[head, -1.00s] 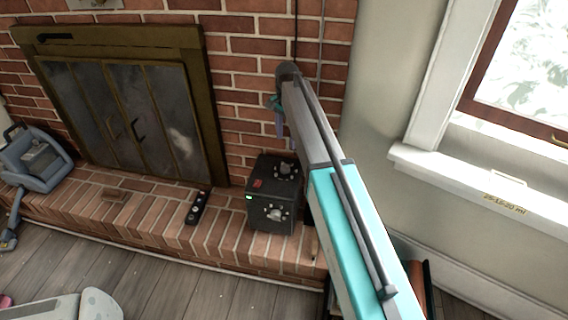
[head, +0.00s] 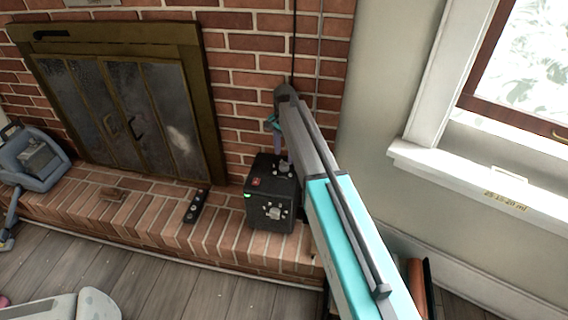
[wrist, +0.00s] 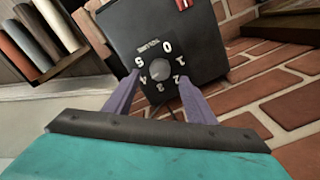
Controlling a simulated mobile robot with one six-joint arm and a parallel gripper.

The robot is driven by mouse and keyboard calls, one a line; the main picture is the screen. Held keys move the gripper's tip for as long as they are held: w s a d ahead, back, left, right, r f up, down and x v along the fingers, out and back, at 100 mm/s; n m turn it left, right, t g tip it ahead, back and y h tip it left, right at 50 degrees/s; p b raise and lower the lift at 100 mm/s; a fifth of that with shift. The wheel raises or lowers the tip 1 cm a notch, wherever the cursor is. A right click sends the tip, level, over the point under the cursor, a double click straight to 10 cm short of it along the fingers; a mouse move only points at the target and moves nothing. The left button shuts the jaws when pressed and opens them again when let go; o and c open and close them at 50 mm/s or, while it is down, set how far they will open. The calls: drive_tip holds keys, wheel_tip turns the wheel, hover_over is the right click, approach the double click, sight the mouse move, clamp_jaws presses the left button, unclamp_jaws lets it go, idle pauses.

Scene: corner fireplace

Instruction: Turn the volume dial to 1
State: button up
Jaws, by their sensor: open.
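A black box (head: 262,212) stands on the brick hearth. Its top face carries a dial (head: 285,167) beside a small red part (head: 257,182). Which number the dial points to I cannot tell. My gripper (head: 279,150) hangs above the box's top. In the wrist view, its two purple fingers (wrist: 160,80) are open, one on each side of the dial; contact with it cannot be made out.
A second dial (head: 273,212) and a green light are on the box's front. A black remote (head: 195,206) lies on the hearth to the left. The brick wall stands behind the box. Books (wrist: 40,30) show at upper left in the wrist view.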

sight(285, 164)
drive_tip(key=shift+f+b, duration=0.3)
drive_tip(key=shift+f, duration=2.2)
drive_tip(key=c, duration=0.9)
drive_tip(key=shift+d, duration=0.2)
drive_tip(key=shift+c, duration=0.7)
drive_tip(key=shift+a, duration=0.1)
